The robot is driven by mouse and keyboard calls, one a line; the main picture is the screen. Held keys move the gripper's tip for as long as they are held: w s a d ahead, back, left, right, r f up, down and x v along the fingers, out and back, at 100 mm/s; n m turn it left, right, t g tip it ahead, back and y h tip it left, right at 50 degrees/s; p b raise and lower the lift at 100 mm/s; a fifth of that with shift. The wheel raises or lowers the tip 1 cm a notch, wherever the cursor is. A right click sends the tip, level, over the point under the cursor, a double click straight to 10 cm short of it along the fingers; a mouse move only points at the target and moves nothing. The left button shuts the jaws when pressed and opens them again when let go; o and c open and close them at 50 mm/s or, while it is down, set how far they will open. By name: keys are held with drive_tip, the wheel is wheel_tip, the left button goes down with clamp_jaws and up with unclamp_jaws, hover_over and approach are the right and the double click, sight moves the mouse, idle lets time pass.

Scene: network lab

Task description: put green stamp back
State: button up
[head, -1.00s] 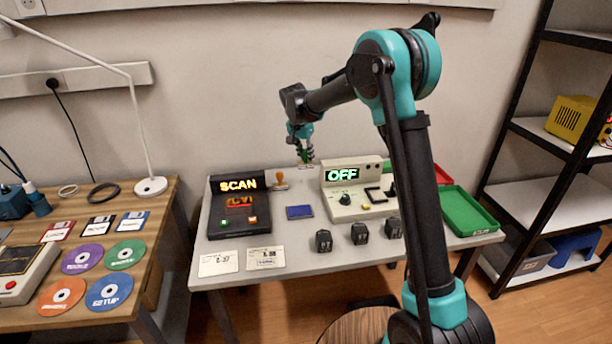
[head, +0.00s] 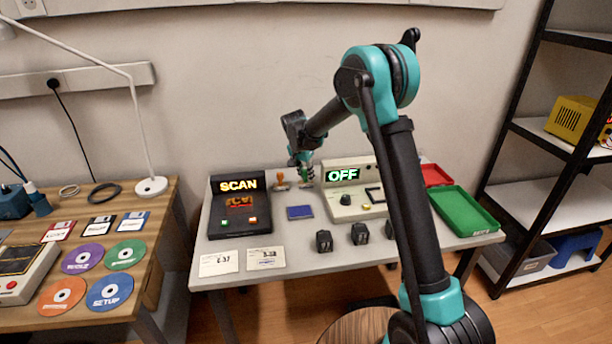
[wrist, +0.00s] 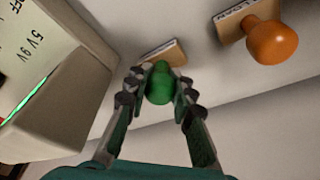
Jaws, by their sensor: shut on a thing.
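The green stamp (wrist: 160,86) is between the fingertips of my gripper (wrist: 158,97) in the wrist view, its round green handle gripped and its wooden base (wrist: 166,53) showing beyond. In the head view my gripper (head: 305,171) is low at the back of the grey table, between the SCAN box and the OFF device. The green stamp (head: 304,177) is small there and partly hidden. I cannot tell whether its base touches the table.
The orange stamp (head: 281,181) stands just left of my gripper; it also shows in the wrist view (wrist: 272,42). The OFF device (head: 345,190) is close on the right. The SCAN box (head: 239,204) stands left, and a blue pad (head: 299,212) lies in front.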

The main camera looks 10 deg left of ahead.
drive_tip(key=o, duration=0.9)
drive_tip(key=shift+f, duration=0.1)
drive_tip(key=v, duration=1.2)
drive_tip(key=s+d+f+n, duration=0.1)
drive_tip(key=s+d, duration=0.6)
drive_tip(key=d, duration=0.3)
drive_tip(key=s+d+n, duration=0.2)
drive_tip(key=s+d, duration=0.5)
drive_tip(key=d, duration=0.2)
drive_tip(key=s+d+f+n, duration=0.1)
drive_tip(key=s+d+f, duration=0.2)
drive_tip(key=s, duration=0.4)
drive_tip(key=s+d+f+n+t+y, duration=0.1)
drive_tip(key=s+d+f, duration=0.2)
drive_tip(key=s, duration=0.4)
drive_tip(key=s+d+f, duration=0.3)
drive_tip(key=s+d, duration=0.2)
drive_tip(key=s, duration=0.2)
drive_tip(key=shift+s+d+n+t, duration=0.25)
drive_tip(key=shift+n+t, duration=0.05)
drive_tip(key=shift+n, duration=0.1)
